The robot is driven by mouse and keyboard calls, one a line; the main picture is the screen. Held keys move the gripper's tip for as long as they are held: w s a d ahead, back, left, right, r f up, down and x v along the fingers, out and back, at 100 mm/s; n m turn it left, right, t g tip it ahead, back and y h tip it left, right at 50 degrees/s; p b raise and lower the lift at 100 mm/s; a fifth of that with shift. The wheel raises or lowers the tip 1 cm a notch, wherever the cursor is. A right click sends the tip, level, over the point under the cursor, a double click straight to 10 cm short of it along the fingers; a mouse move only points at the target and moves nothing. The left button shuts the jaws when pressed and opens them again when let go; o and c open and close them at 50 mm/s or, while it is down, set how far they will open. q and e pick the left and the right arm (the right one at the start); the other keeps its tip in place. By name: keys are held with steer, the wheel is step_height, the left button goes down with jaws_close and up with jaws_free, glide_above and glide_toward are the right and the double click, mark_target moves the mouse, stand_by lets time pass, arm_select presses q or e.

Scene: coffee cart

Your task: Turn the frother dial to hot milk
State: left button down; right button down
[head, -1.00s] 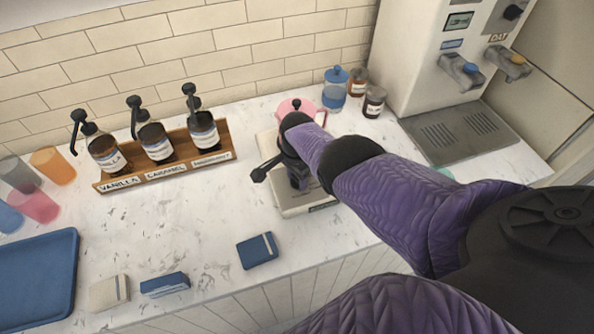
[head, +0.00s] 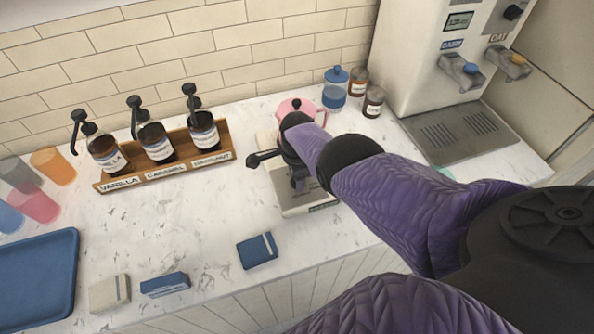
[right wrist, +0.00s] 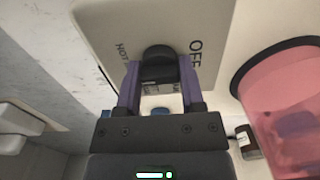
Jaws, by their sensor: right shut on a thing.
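The frother (head: 296,209) is a cream base on the counter, with a pink jug (head: 295,105) at its back. It also shows in the right wrist view as a pale panel (right wrist: 105,22) with a black dial (right wrist: 158,58). "HOT" is printed left of the dial and "OFF" to its right. My right gripper (right wrist: 158,80) is shut on the dial, one purple finger on each side. In the head view my right gripper (head: 298,180) reaches down over the frother, and the dial is hidden. I cannot make out where the dial points. My left gripper is out of view.
A wooden rack of syrup pumps (head: 165,165) stands left of the frother. A blue-lidded jar (head: 335,88) and small brown jars stand behind, and a dispenser (head: 420,60) at back right. A blue box (head: 257,251) lies in front. Counter between rack and box is clear.

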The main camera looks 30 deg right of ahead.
steer(key=shift+w+r, duration=0.1)
steer(key=shift+c, duration=1)
jaws_free()
step_height(320, 180, up, 10)
steer(key=p, duration=0.9)
